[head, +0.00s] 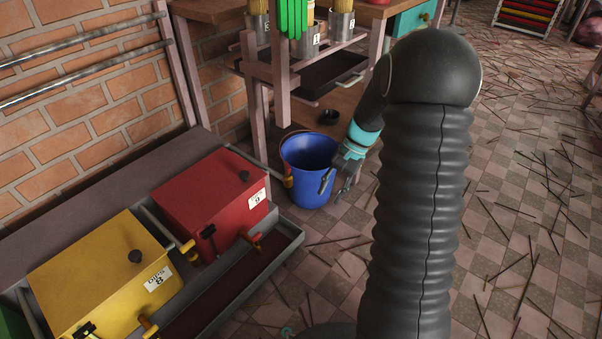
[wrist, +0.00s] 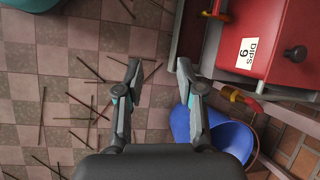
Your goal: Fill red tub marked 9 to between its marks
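The red tub (head: 205,200) is a box with a dark lid knob and a white label marked 9. It stands in the left part of the head view, and in the upper right of the wrist view (wrist: 300,70). No fill marks or liquid level show on it, and its inside is hidden. A tap with a red handle (head: 256,240) sits low on its front. My gripper (head: 340,186) is open and empty, beside the blue bucket (head: 308,160) and apart from the tub. In the wrist view its fingers (wrist: 157,68) are spread over the floor.
A yellow tub (head: 95,270) marked 8 stands left of the red one. A grey tray (head: 285,238) runs beneath the tubs. A stand (head: 330,50) with brushes, metal cups and green gloves is behind the bucket. Thin sticks litter the open tiled floor at right.

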